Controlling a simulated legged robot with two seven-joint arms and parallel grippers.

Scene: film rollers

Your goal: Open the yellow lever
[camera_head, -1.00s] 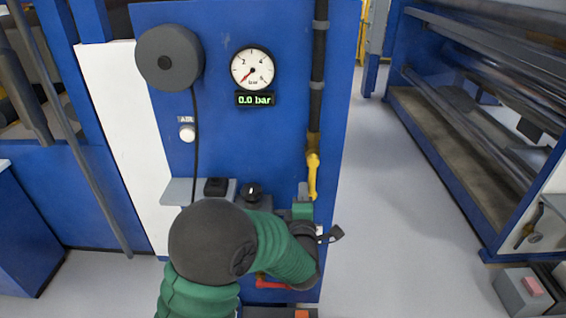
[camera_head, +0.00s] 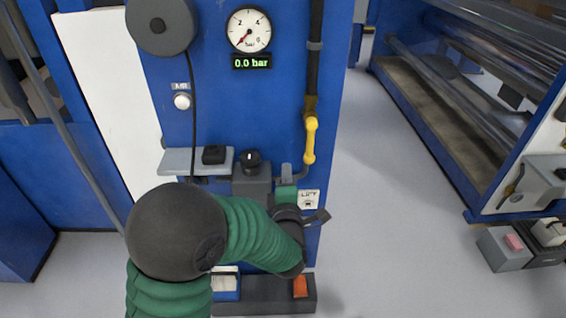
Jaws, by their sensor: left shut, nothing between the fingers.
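The yellow lever (camera_head: 310,140) is on the right side of the blue panel, on a dark vertical pipe. It hangs down, in line with the pipe. My left gripper (camera_head: 322,216) is below the lever, near the LIFT label, and apart from it. Its fingers look shut and empty. My green-sleeved left arm hides part of the lower panel. My right gripper does not show.
The pressure gauge (camera_head: 249,30) sits above a display (camera_head: 251,62) reading 0.0 bar. A grey shelf (camera_head: 175,161) and a black knob (camera_head: 251,158) stick out left of the lever. A dark box with an orange switch (camera_head: 300,287) is below. Floor (camera_head: 390,200) is clear to the right.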

